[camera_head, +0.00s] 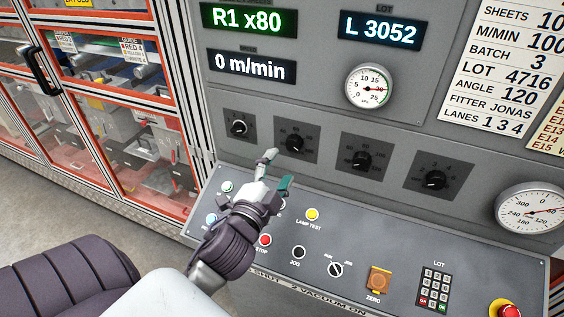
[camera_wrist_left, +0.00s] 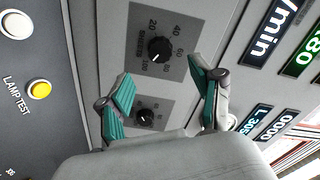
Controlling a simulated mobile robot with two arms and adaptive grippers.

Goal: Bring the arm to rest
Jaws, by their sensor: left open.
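My left gripper (camera_head: 276,172) is open and empty in the head view, in front of the grey control panel (camera_head: 330,105). Its two teal-padded fingers stand apart, just below a black rotary knob (camera_head: 295,142). In the left wrist view the open gripper (camera_wrist_left: 162,72) faces a black knob (camera_wrist_left: 160,49) with a numbered scale. The fingers appear apart from this knob; the exact gap cannot be told. My left forearm and wrist cover part of the lower console. My right gripper is not in view.
The sloped console carries a yellow lamp test button (camera_head: 312,214), a red stop button (camera_head: 264,240), a keypad (camera_head: 435,288) and a red emergency button (camera_head: 508,310). More knobs (camera_head: 361,159) and a gauge (camera_head: 370,86) are on the panel. A red-framed cabinet (camera_head: 110,100) stands left.

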